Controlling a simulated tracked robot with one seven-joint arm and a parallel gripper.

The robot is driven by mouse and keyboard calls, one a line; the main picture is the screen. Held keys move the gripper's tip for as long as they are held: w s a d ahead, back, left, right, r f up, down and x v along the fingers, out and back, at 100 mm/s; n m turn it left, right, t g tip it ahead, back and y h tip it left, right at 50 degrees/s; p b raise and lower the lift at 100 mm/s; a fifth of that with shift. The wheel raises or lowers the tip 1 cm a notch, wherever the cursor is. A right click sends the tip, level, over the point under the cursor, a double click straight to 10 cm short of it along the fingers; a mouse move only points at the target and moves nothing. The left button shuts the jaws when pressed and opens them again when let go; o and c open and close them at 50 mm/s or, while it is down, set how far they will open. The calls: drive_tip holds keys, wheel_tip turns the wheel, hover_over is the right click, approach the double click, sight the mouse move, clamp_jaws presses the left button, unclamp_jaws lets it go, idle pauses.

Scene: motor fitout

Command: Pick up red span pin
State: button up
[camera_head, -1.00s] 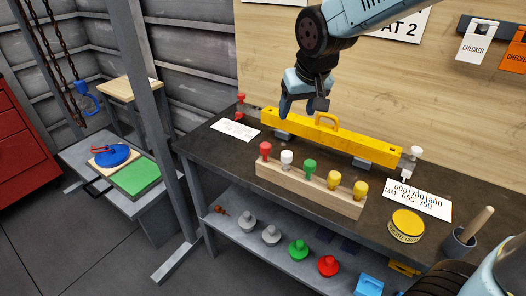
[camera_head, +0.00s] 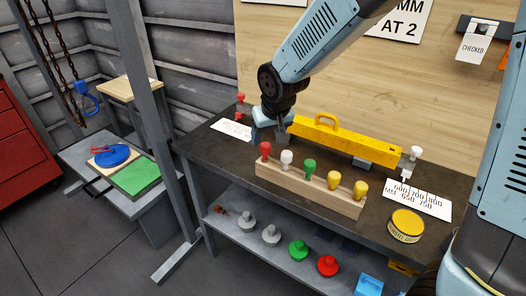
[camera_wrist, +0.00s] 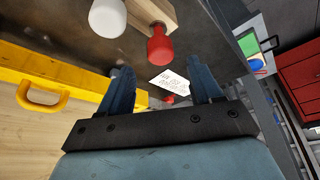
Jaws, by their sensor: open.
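A red pin (camera_head: 265,150) stands upright at the left end of a wooden rack (camera_head: 308,190); it also shows in the wrist view (camera_wrist: 160,46), beyond my fingertips. A second red piece (camera_head: 240,104) stands at the back left of the bench; in the wrist view a red part (camera_wrist: 170,99) shows between my fingers. I cannot tell for sure which is the span pin. My gripper (camera_head: 271,134) is open and empty, low over the bench behind the rack's left end, left of the yellow beam. It also shows in the wrist view (camera_wrist: 158,70).
White (camera_head: 287,158), green (camera_head: 310,167) and yellow pins share the rack. The yellow beam (camera_head: 350,140) lies behind it. A white card (camera_head: 230,129) lies at left, and a yellow tin (camera_head: 406,226) stands at right. The shelf below holds several knobbed pieces.

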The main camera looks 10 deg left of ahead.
sight(265, 144)
drive_tip(key=shift+x, duration=2.65)
drive_tip(key=shift+s+d, duration=0.1)
drive_tip(key=shift+c, duration=0.3)
drive_tip(key=c, duration=1)
drive_tip(key=shift+r, duration=0.1)
wheel_tip(265, 144, up, 10)
drive_tip(key=shift+f, duration=0.1)
